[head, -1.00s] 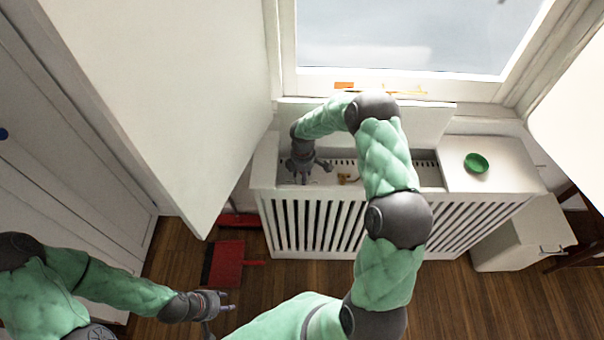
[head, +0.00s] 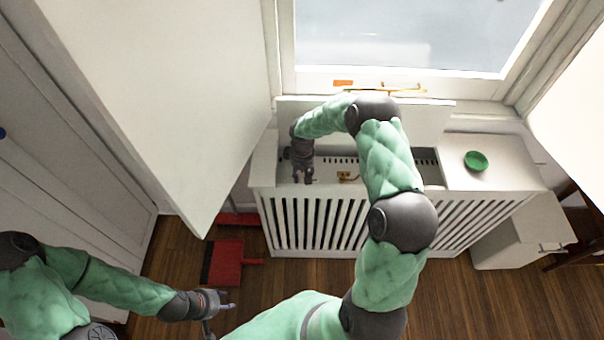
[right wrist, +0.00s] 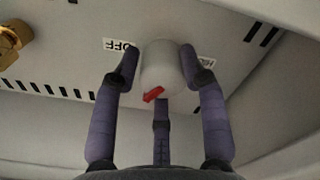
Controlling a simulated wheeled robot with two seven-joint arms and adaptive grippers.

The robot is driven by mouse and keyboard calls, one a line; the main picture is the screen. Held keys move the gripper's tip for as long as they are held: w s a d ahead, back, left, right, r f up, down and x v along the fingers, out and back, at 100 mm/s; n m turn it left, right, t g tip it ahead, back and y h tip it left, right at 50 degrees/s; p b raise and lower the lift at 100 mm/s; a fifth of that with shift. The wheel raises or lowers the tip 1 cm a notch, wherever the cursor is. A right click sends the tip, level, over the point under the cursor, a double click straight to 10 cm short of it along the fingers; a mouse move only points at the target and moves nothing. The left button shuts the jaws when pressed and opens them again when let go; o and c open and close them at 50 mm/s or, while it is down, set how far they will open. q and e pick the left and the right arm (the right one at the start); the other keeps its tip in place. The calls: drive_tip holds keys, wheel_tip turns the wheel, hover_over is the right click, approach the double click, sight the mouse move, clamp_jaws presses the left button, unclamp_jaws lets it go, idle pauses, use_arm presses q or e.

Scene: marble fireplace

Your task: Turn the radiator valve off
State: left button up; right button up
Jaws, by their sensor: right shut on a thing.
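The radiator valve knob (right wrist: 160,66) is a white round knob with a red pointer (right wrist: 153,95), seen in the right wrist view. An OFF label (right wrist: 121,45) is on the panel at its left, and a second label, partly hidden, is at its right. The red pointer is at the knob's lower left edge. My right gripper (right wrist: 162,75) has its fingers closed around the knob; in the head view it (head: 302,177) reaches down into the open top of the radiator cover and hides the knob. My left gripper (head: 216,304) is low at the left, away from the radiator, its fingers apart and empty.
The slatted white radiator cover (head: 315,225) stands under the window, with a green bowl (head: 476,161) on its right top. A brass fitting (head: 346,177) shows inside; it also shows in the wrist view (right wrist: 10,45). A red dustpan (head: 226,263) lies on the floor.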

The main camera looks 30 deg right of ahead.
drive_tip(key=m, duration=0.4)
drive_tip(key=s+m+b, duration=0.1)
drive_tip(key=m, duration=0.1)
drive_tip(key=shift+a+f, duration=0.2)
drive_tip(key=shift+f, duration=0.1)
drive_tip(key=m, duration=0.4)
drive_tip(key=m+b, duration=0.1)
drive_tip(key=m, duration=0.1)
drive_tip(key=shift+w+a, duration=0.1)
drive_tip(key=shift+a, duration=0.2)
drive_tip(key=shift+m, duration=0.3)
drive_tip(key=o, duration=1)
drive_tip(key=shift+a, duration=0.1)
drive_tip(key=shift+o, duration=0.5)
drive_tip(key=shift+w+r, duration=0.1)
drive_tip(key=shift+w, duration=0.05)
drive_tip(key=shift+r, duration=0.1)
drive_tip(key=shift+w, duration=0.1)
